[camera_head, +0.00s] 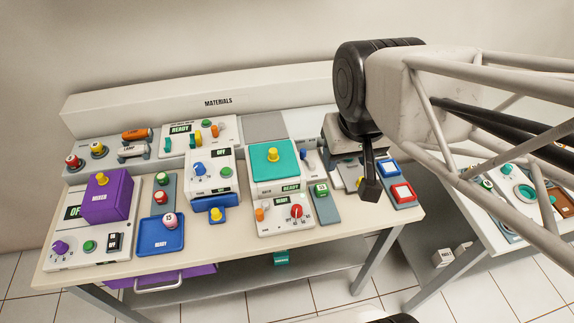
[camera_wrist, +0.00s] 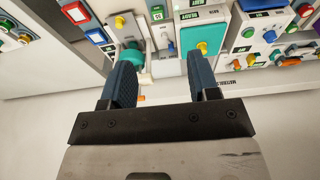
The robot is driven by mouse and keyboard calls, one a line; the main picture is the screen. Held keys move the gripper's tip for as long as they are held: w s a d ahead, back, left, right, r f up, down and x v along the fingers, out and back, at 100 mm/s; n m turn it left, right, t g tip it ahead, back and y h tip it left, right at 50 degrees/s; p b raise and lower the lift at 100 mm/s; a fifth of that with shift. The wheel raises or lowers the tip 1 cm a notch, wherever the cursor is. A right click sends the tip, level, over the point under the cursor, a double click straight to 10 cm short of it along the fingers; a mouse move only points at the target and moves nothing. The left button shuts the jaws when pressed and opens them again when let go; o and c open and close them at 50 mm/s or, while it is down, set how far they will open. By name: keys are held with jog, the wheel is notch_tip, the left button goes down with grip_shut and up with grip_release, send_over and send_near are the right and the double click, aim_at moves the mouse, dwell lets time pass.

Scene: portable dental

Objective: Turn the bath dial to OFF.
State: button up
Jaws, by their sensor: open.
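The likely bath unit is the white box with a teal lid (camera_head: 273,162) and yellow knob, mid-table in the head view. Its front carries a red dial (camera_head: 296,211), an orange knob and a READY display (camera_head: 290,187). The unit's name is too small to read surely, and so is the dial's setting. In the wrist view the teal lid (camera_wrist: 203,40) shows beyond the right finger; the red dial is not clearly visible there. My gripper (camera_head: 370,190) is open and empty, right of this unit and above the table. Both fingers (camera_wrist: 162,78) stand apart in the wrist view.
Left of the unit stand a box with a blue dial (camera_head: 198,169), a blue tray (camera_head: 161,236) and a purple mixer (camera_head: 107,197). A green button block (camera_head: 321,190) is close right of the red dial. Red and blue switches (camera_head: 402,192) lie beyond my gripper.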

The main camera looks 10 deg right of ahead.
jog(key=n+g, duration=0.3)
jog(key=n, duration=0.2)
send_over(297, 207)
notch_tip(297, 207, down, 19)
jog(key=shift+f, duration=0.1)
jog(key=shift+s, duration=0.1)
jog(key=shift+f, duration=3.85)
